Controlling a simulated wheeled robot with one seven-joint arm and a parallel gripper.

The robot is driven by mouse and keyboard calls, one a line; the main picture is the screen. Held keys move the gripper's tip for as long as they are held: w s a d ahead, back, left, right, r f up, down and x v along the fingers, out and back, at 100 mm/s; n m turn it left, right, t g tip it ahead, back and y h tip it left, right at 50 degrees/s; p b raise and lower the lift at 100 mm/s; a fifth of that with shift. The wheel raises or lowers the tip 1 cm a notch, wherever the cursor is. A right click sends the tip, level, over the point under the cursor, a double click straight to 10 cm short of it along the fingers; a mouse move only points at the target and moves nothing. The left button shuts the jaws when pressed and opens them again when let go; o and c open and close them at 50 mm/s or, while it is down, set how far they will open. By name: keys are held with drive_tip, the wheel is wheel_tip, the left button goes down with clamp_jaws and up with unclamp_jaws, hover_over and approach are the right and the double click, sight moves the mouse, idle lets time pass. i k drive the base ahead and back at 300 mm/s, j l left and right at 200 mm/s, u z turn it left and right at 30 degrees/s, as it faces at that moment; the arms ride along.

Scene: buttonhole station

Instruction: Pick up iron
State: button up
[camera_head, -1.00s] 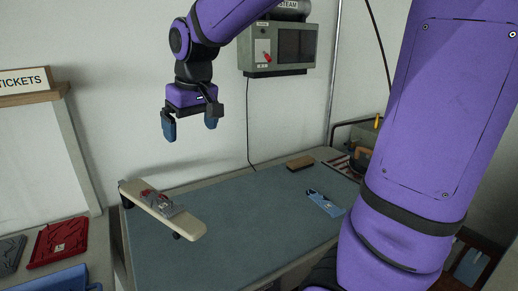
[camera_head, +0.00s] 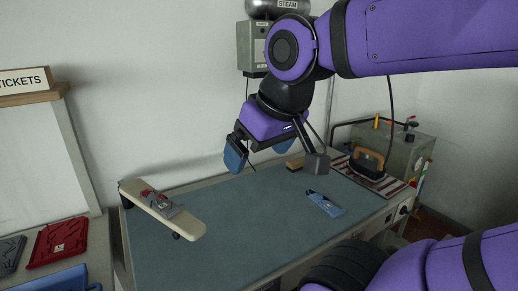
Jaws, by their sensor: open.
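The iron (camera_head: 368,164) stands on a striped rest at the right back end of the table. It has a dark body and a tan-brown handle. My gripper (camera_head: 260,158) hangs above the back middle of the table, with its two blue fingers apart and nothing between them. It is to the left of the iron and apart from it. A camera block on my gripper's side shows between the fingers and the iron.
A blue-grey table (camera_head: 230,235) has a clear middle. A sleeve board (camera_head: 165,208) with a small grey-and-red item is at its left. A blue tool (camera_head: 325,204) and a brown block (camera_head: 295,163) lie on it. A grey-green box (camera_head: 405,150) stands behind the iron.

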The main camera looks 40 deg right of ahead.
sight(367, 169)
drive_tip(key=k+l+z, duration=0.15)
drive_tip(key=l+z, duration=0.2)
drive_tip(key=k+l+z, duration=0.15)
drive_tip(key=l+z, duration=0.9)
drive_tip(key=l+u, duration=0.1)
drive_tip(key=u, duration=1.75)
drive_tip(key=j+z, duration=0.1)
drive_tip(key=z, duration=1.7)
drive_tip(key=l, duration=0.45)
drive_tip(key=i+u, duration=0.05)
